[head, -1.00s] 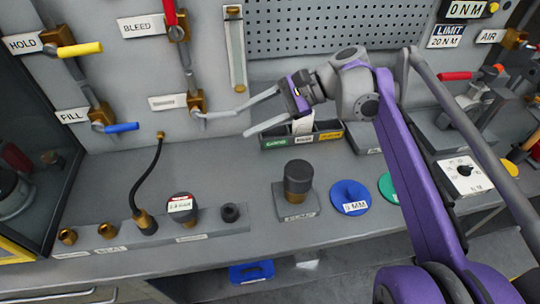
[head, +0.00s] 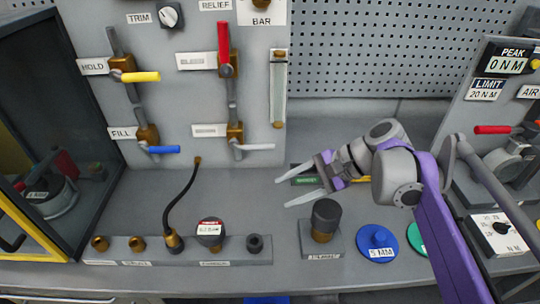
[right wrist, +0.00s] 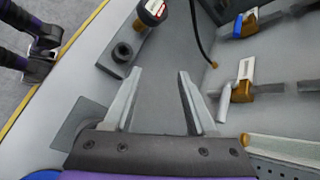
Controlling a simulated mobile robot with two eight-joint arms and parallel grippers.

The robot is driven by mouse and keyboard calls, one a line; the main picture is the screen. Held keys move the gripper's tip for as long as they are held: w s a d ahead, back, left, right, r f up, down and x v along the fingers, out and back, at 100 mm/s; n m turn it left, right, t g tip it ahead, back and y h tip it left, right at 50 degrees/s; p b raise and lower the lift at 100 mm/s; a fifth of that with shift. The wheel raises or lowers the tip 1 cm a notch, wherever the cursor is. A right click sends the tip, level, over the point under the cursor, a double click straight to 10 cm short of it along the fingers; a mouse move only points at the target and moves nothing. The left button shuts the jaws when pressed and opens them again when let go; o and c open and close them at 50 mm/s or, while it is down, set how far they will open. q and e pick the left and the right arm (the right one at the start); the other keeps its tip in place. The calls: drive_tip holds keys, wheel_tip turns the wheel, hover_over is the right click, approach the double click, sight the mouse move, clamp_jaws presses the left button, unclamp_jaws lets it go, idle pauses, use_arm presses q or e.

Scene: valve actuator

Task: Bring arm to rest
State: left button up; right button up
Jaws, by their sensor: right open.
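My right gripper (head: 300,190) is open and empty in the head view, its two grey fingers pointing left above the bench. It also shows in the right wrist view (right wrist: 157,100), with only bare bench between the fingers. My right arm is purple and grey and comes in from the right. In the right wrist view a grey-handled valve (right wrist: 240,85) lies ahead to the right.
Yellow (head: 140,77), red (head: 224,42) and blue (head: 163,150) valve handles stick out from the panel. A fitting rail (head: 180,255) with a gauge and black hose runs along the front. A blue disc (head: 376,243) lies right of the cylinder.

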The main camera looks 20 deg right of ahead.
drive_tip(key=s+a+f+n+h+p, duration=0.1)
drive_tip(key=s+f+n+h, duration=0.2)
drive_tip(key=s+f+n, duration=0.1)
drive_tip(key=s+a+f+n+h+p, duration=0.1)
drive_tip(key=s+f+n+h, duration=0.2)
drive_tip(key=s+f+n, duration=0.1)
drive_tip(key=s+f+n+h+p, duration=0.2)
drive_tip(key=s+f+n, duration=0.2)
drive_tip(key=f+n, duration=0.2)
drive_tip(key=shift+s+a+f+n+t+h, duration=0.1)
drive_tip(key=shift+a+f+n+t+h, duration=0.1)
drive_tip(key=shift+f, duration=0.25)
drive_tip(key=shift+s+a+f+n+t+h, duration=0.1)
drive_tip(key=shift+a+f+h, duration=0.1)
drive_tip(key=shift+f, duration=0.4)
drive_tip(key=shift+d, duration=0.1)
idle(0.5)
